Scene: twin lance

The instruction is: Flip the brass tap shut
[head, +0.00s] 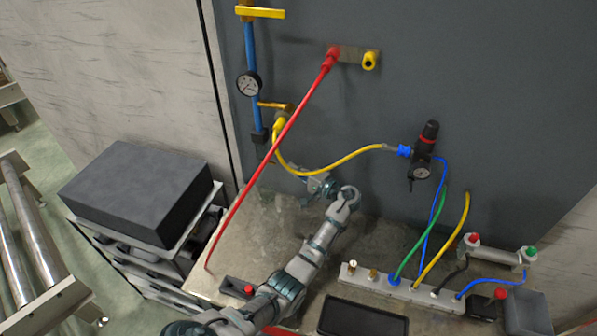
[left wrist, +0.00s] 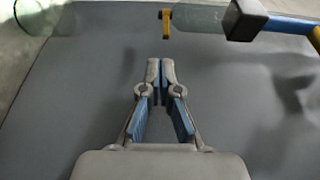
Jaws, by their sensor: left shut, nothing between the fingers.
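In the head view, a brass-coloured tap lever (head: 272,105) sits on the grey panel, beside the blue pipe and just above the yellow hose's upper end. It lies roughly level across the picture. My left gripper (head: 312,184) is below and right of this lever, close to the panel and apart from the lever. In the left wrist view my left gripper (left wrist: 161,62) is shut and empty, its fingertips together in front of the grey panel. A yellow part shows at the right edge (left wrist: 316,38); I cannot tell whether it is the tap. My right gripper is not in view.
A yellow hose (head: 335,161) and a red hose (head: 272,150) cross near my left gripper. A gauge (head: 249,84) sits on the blue pipe (head: 252,50), with another yellow lever (head: 260,12) above. A black regulator (head: 424,150) stands right.

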